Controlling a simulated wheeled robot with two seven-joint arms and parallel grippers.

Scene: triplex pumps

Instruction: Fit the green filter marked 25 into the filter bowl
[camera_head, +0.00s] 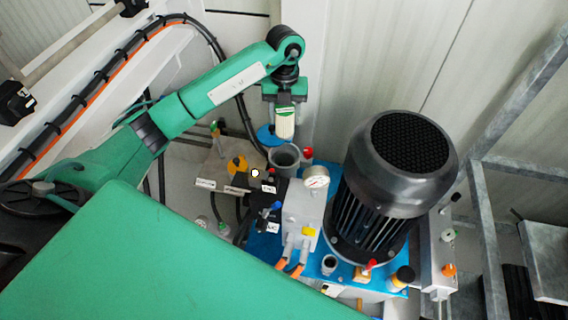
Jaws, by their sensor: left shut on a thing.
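My left gripper (284,95) points down near the top middle. It is shut on the filter (285,123), which has a pale pleated body and a green top band. The number on it is too small to read. The filter hangs upright above the grey round filter bowl (284,156), whose open dark mouth faces up. The filter's lower end appears just above the bowl's rim, with a small gap in the picture. My right gripper is out of view.
A blue round part (267,136) lies just left of the filter. A red-capped part (307,154) stands right of the bowl. A pressure gauge (316,178) and a large black motor (398,165) stand to the right. A pale wall is close behind.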

